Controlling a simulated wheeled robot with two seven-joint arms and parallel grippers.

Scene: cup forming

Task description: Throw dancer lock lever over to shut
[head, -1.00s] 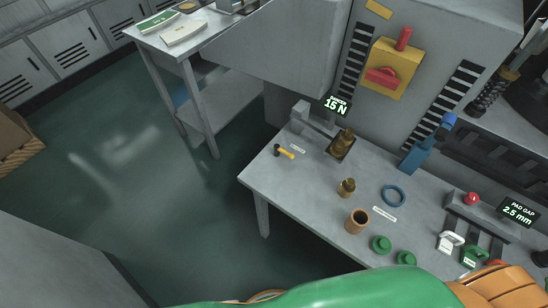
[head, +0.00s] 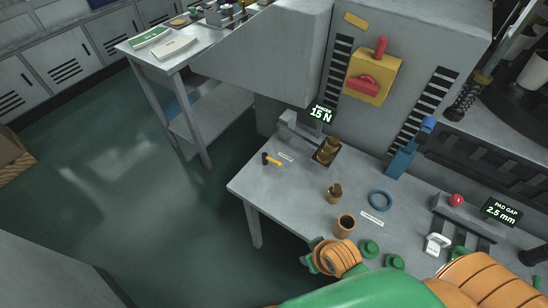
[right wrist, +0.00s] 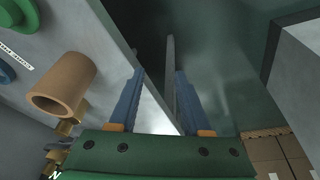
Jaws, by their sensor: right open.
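A blue lever (head: 405,155) with a bright blue knob stands upright at the foot of the grey machine, in the head view. A red handle (head: 368,85) sits on a yellow plate (head: 384,64). I cannot tell for certain which is the dancer lock lever. Neither is touched by a gripper. My right gripper (right wrist: 158,78) is open and empty in the right wrist view, its blue fingers apart beside the bench edge. My left gripper is not in view.
The bench (head: 268,195) holds a blue ring (head: 380,200), brass parts (head: 334,193), green discs (head: 369,248) and a small hammer-like tool (head: 271,160). A red button (head: 456,200) is at the right. A side table (head: 185,55) stands behind.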

